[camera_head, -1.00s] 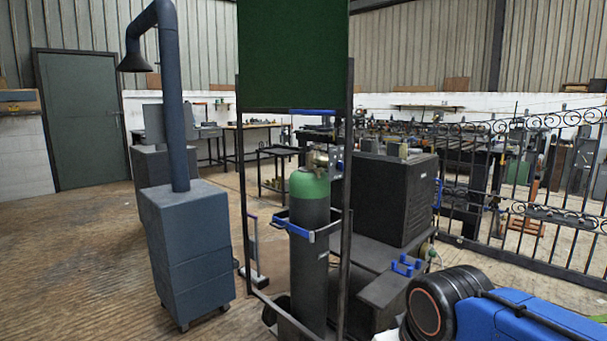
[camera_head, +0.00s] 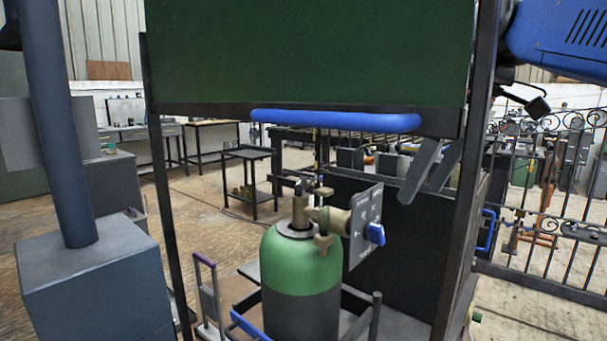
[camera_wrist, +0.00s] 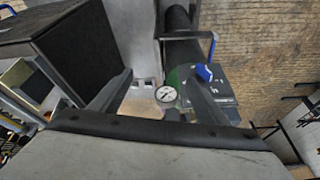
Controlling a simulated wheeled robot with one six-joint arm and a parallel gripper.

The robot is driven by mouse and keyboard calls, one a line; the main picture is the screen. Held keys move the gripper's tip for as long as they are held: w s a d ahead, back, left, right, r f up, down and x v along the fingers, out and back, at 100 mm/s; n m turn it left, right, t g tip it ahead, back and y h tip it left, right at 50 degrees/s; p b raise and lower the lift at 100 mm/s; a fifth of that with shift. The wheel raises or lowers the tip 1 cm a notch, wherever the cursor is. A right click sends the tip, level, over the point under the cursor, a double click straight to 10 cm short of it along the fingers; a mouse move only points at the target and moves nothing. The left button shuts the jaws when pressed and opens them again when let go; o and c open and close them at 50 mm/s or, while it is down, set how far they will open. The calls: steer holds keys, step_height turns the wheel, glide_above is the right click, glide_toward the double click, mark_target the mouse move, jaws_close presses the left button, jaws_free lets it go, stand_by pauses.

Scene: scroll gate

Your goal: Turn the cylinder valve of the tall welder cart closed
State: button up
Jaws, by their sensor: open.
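The tall welder cart's black box (camera_head: 385,205) stands behind the gas cylinder (camera_head: 300,265), which has a green shoulder and dark body. On the cylinder's top is a brass valve (camera_head: 300,210) with a dark handle (camera_head: 288,181). A grey plate with a blue knob (camera_head: 376,234) sits to its right. My gripper (camera_head: 423,195) is open and empty, above and right of the plate, apart from the valve. In the wrist view, a round gauge (camera_wrist: 166,95) shows between the fingers (camera_wrist: 160,78), and the blue knob (camera_wrist: 204,73) lies near the right finger. The valve handle is not clear there.
A green screen (camera_head: 310,55) in a dark frame crosses the upper view, with a post (camera_head: 465,170) beside my gripper. A blue bar (camera_head: 335,120) runs under the screen. A blue-grey fume unit (camera_head: 95,280) stands left; an iron fence (camera_head: 550,220) stands right.

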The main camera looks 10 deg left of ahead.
steer(key=w+a+r+n, duration=0.3)
steer(key=a+r, duration=0.2)
steer(key=r, duration=0.2)
steer(key=n+g+y, duration=0.1)
steer(key=n+g, duration=0.2)
steer(key=n, duration=0.3)
glide_toward(301, 180)
steer(key=shift+m+t, duration=0.3)
steer(key=x, duration=0.8)
steer(key=shift+s+f, duration=0.2)
steer(key=shift+s, duration=0.1)
steer(key=shift+c, duration=0.6)
steer(key=c, duration=0.9)
